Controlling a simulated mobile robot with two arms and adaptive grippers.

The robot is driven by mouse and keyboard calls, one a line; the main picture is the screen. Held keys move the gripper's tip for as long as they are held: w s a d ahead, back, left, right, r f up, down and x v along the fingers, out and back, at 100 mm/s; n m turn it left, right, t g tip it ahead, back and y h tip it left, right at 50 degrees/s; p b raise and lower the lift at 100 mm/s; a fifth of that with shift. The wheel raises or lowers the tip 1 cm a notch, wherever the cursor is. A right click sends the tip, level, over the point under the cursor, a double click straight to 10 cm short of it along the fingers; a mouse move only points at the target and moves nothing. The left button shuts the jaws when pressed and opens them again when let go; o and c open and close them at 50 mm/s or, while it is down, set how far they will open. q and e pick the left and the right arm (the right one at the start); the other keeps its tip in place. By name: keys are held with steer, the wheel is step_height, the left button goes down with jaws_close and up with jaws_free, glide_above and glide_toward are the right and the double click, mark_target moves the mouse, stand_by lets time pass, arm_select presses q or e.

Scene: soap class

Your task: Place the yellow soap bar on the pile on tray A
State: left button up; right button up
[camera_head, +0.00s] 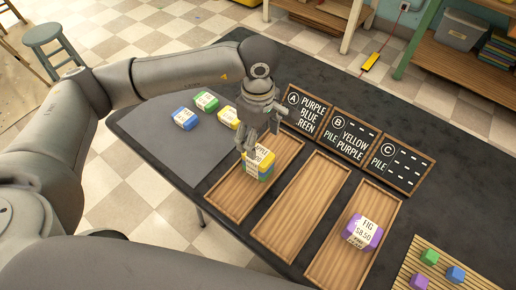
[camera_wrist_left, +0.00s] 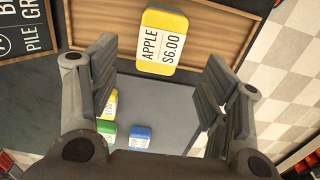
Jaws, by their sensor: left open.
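Tray A (camera_head: 222,187) is the wooden tray at the left of the row, and a pile stands on it. A yellow soap bar (camera_head: 266,158) with a white label is at the top of the pile, with blue showing beneath it. In the left wrist view this yellow bar (camera_wrist_left: 164,52) reads "APPLE $6.00". My left gripper (camera_head: 257,145) is just above the pile, its fingers open. In the wrist view the left gripper (camera_wrist_left: 158,85) has nothing between its fingers, and the yellow bar lies beyond them. The lower pile is partly hidden. My right gripper is not in view.
Blue (camera_head: 185,118), green (camera_head: 206,101) and another yellow bar (camera_head: 229,117) lie on the grey mat (camera_head: 160,135). The middle tray (camera_head: 300,208) is empty. The right tray (camera_head: 335,265) holds a purple bar (camera_head: 363,233). Chalkboard signs (camera_head: 350,135) stand behind the trays.

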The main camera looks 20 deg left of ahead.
mark_target(258, 154)
arm_select(q)
steer(key=shift+r, duration=2.4)
steer(key=shift+f, duration=0.1)
